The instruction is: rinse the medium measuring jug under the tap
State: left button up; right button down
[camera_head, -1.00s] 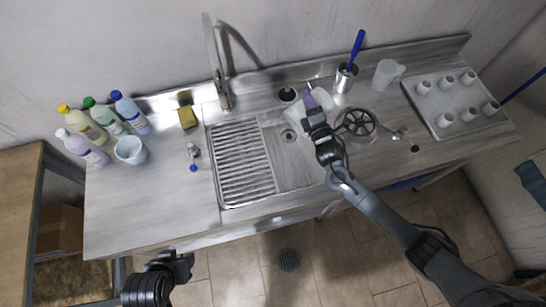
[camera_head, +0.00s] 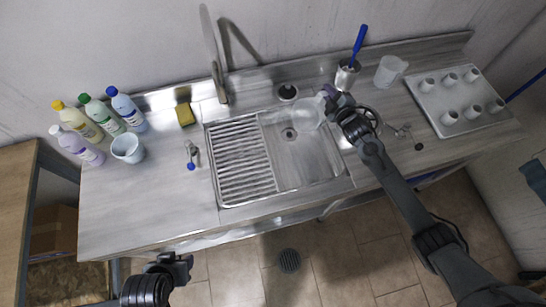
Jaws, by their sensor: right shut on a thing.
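A translucent whitish measuring jug (camera_head: 309,112) is over the back right of the sink basin (camera_head: 308,160). My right gripper (camera_head: 329,94) is shut on its right side, and the fingers partly hide it. I cannot tell whether the jug is tilted. The tall tap (camera_head: 217,65) stands behind the sink, left of the jug and apart from it. Other jugs are a pale blue one (camera_head: 127,149) at the left and a clear one (camera_head: 390,71) at the back right. My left gripper (camera_head: 188,267) is in front of the counter, away from the jugs; its jaws are unclear.
Several detergent bottles (camera_head: 104,117) and a yellow sponge (camera_head: 185,114) stand at the left. A ribbed drainboard (camera_head: 240,164) adjoins the basin. A metal cup (camera_head: 346,76) with a blue-handled tool and a tray (camera_head: 463,127) of white cups are at the right. The left front counter is clear.

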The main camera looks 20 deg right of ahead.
jog(key=shift+w+d+f, duration=0.1)
jog(key=shift+d+f, duration=0.05)
jog(key=shift+f, duration=0.1)
jog(key=shift+r, duration=0.1)
jog(key=shift+r+m+p, duration=0.35)
jog(key=shift+m+p, duration=0.05)
jog(key=shift+p, duration=0.2)
jog(key=m+g+y+p, duration=0.1)
jog(key=p, duration=0.1)
jog(key=shift+r+p, duration=0.3)
jog(key=shift+r, duration=0.1)
jog(key=r+m+g+y+p, duration=0.1)
jog(key=m+p, duration=0.2)
jog(key=p, duration=0.1)
jog(key=shift+r, duration=0.2)
jog(key=m+y+p, duration=0.1)
jog(key=r+m+g+p, duration=0.1)
jog(key=shift+m+y, duration=0.4)
jog(key=shift+m+g+y, duration=0.3)
jog(key=shift+m+y, duration=0.2)
jog(key=shift+m, duration=0.1)
